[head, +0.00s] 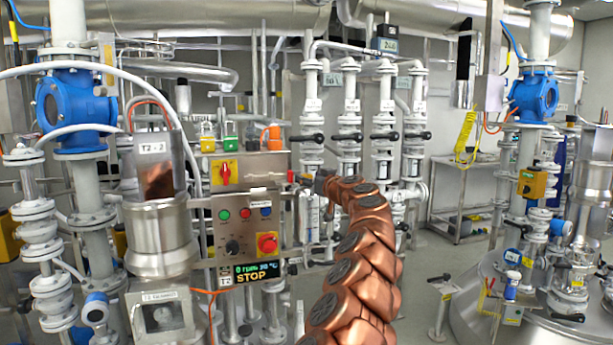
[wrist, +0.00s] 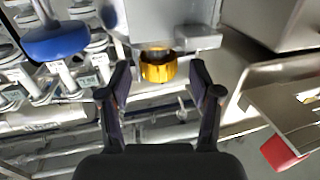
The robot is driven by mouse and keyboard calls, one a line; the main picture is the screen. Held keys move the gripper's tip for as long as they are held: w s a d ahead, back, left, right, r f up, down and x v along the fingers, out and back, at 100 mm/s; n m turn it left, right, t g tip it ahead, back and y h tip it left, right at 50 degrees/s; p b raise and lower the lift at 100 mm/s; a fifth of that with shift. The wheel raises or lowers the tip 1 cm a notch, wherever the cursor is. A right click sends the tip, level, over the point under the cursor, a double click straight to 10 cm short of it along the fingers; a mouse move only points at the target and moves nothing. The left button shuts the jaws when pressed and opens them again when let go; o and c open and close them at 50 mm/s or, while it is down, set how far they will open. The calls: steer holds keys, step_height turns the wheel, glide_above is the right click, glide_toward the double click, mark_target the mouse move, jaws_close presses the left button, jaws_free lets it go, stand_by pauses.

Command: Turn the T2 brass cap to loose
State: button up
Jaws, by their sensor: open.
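A shiny brass cap (wrist: 158,68) shows in the wrist view, under a grey metal body. My gripper (wrist: 160,80) is open, with one dark finger to the left of the cap and one to the right. The cap is in line with the gap between the fingers, and I see space on both sides of it. Whether it is between the fingertips or beyond them I cannot tell. No T2 label shows in the wrist view. In the head view a label starting with T2 (head: 150,147) is on a vessel at left. I cannot make out the cap there.
In the head view a control box (head: 228,212) with a red stop knob (head: 267,244) and a lit display (head: 258,273) stands left of my copper arm. Pipes with valves (head: 349,137) stand behind. The wrist view shows a blue part (wrist: 55,42) and a red block (wrist: 281,152).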

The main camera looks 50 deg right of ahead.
steer(key=shift+w+d+r, duration=0.1)
steer(key=shift+w+d, duration=0.2)
steer(key=shift+w, duration=0.1)
steer(key=shift+p+x, duration=0.55)
steer(key=shift+x, duration=0.2)
steer(key=shift+w, duration=0.1)
steer(key=shift+a, duration=0.1)
steer(key=c, duration=1.2)
